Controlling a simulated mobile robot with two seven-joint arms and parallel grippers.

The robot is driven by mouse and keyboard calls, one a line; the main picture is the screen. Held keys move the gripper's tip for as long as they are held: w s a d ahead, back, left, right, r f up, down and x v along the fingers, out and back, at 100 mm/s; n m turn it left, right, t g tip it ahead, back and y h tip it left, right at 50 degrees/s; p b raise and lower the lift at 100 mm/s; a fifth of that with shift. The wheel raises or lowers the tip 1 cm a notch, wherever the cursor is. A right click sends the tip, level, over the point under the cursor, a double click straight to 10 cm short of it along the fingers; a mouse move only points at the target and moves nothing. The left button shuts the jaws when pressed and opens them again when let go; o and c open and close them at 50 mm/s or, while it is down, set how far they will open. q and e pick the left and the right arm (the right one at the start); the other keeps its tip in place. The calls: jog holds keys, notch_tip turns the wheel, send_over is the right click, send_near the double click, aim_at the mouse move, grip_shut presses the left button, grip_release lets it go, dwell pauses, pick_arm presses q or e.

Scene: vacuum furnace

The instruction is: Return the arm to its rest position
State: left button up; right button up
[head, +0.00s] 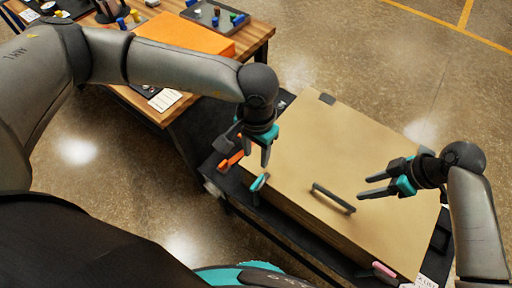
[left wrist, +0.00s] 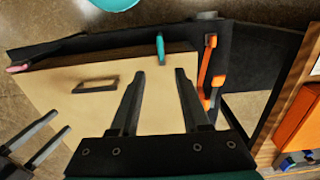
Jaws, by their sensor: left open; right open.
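My left gripper (head: 256,152) is open and empty above the left edge of a large tan box-like panel (head: 345,135). Its two dark fingers (left wrist: 158,95) also show in the left wrist view, spread apart over the panel. My right gripper (head: 362,186) is open and empty over the panel's right part, fingers pointing left. A dark bar handle (head: 333,198) is on the panel between the two grippers, touched by neither. The handle also shows in the left wrist view (left wrist: 96,84).
An orange-handled tool (head: 230,161) and a teal item (head: 260,182) lie at the panel's left edge. A pink item (head: 384,270) is at its front edge. A wooden table (head: 258,38) with an orange box (head: 185,37) stands at the upper left. Open floor lies right.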

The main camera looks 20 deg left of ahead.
jog(key=shift+d+r, duration=0.3)
jog(key=shift+r, duration=0.35)
